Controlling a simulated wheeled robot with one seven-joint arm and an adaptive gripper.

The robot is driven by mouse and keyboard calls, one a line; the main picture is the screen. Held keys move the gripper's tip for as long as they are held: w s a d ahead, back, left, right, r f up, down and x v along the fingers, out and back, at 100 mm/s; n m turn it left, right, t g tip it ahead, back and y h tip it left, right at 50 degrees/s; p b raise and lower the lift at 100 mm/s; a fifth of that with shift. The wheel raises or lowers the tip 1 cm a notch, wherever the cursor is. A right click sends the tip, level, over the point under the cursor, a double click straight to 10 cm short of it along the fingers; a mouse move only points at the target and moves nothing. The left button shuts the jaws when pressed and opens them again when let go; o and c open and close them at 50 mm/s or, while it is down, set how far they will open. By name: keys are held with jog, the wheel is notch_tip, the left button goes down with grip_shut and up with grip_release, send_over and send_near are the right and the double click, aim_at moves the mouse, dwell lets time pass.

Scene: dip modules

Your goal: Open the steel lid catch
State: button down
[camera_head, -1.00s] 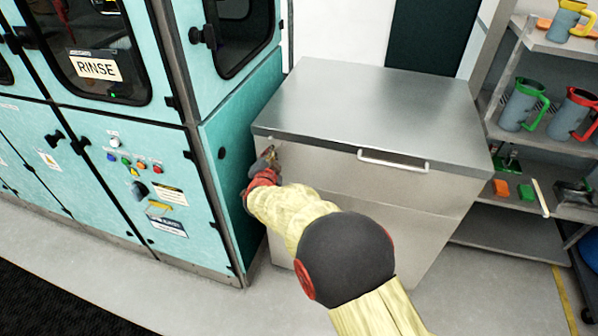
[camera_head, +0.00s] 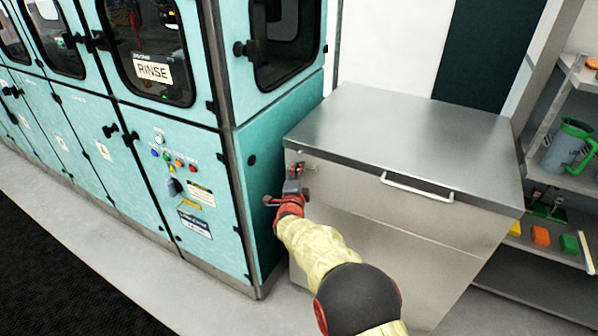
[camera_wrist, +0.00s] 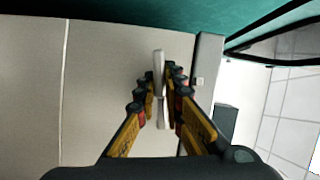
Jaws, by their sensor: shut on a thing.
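The steel chest has a flat steel lid (camera_head: 410,140) that lies closed on its box (camera_head: 400,235). My gripper (camera_head: 297,174) is at the upper left of the chest front, just under the lid edge. In the wrist view my gripper (camera_wrist: 162,78) has its fingers on both sides of the pale, narrow lid catch (camera_wrist: 158,58), shut on it. The catch stands lengthwise between the fingertips, beside the grey lid edge (camera_wrist: 208,60). In the head view the gripper mostly hides the catch.
A white bar handle (camera_head: 418,188) is on the lid's front edge. The teal rinse cabinet (camera_head: 265,175) stands close on the left of the chest and my arm. Shelves (camera_head: 575,175) with jugs and coloured blocks stand on the right. Grey floor lies in front.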

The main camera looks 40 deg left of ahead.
jog(key=shift+f, duration=0.15)
jog(key=c, duration=1.9)
grip_release()
jog(key=v, duration=1.2)
